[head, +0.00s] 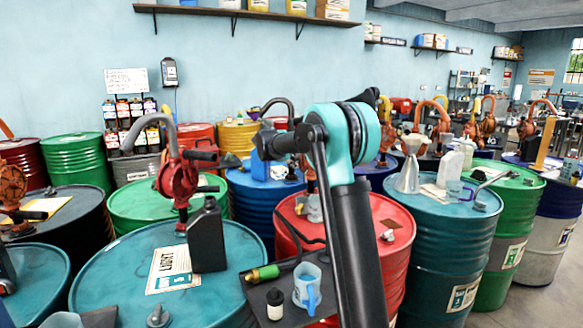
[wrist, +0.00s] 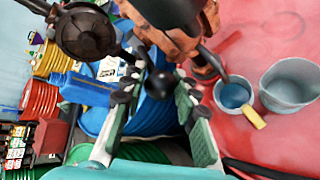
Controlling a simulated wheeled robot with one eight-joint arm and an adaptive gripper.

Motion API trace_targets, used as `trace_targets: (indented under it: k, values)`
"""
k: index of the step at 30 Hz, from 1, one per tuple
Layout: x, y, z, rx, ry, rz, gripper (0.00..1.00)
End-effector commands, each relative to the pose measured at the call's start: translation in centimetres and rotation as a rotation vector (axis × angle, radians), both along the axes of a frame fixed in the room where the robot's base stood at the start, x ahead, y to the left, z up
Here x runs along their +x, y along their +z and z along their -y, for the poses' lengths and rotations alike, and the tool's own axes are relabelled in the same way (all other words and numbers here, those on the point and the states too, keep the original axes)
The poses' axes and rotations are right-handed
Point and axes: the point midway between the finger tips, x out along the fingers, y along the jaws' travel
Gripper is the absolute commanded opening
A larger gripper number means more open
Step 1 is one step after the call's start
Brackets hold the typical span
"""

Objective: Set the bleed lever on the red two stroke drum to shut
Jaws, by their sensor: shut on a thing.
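The red drum (head: 397,215) stands in the middle of the head view, partly hidden behind my arm. Its red top (wrist: 285,30) fills the right of the wrist view. A rusty orange pump (wrist: 205,62) rises there and shows only in part behind my arm in the head view (head: 308,176). My gripper (wrist: 162,75) is beside the pump, with its fingers around a black ball-ended lever (wrist: 186,90), shut on it. Any lever marking cannot be made out. The gripper is hidden in the head view.
Two grey cups (wrist: 290,80) stand on the red top, one with blue liquid and a yellow handle (wrist: 254,117). A teal drum (head: 110,265) with a red pump (head: 177,180) and black bottle (head: 207,238) stands left. A dark tray (head: 262,300) holds a blue jug (head: 307,287). Drums crowd closely around.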

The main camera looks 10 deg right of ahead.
Motion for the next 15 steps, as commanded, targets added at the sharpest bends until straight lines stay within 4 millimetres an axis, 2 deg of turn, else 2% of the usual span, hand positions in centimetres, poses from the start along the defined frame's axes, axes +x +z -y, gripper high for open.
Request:
trace_targets:
  k: [15]
  values:
    - [1.6, 4.1, 1.0, 0.211, -0.006, -0.412, 0.0]
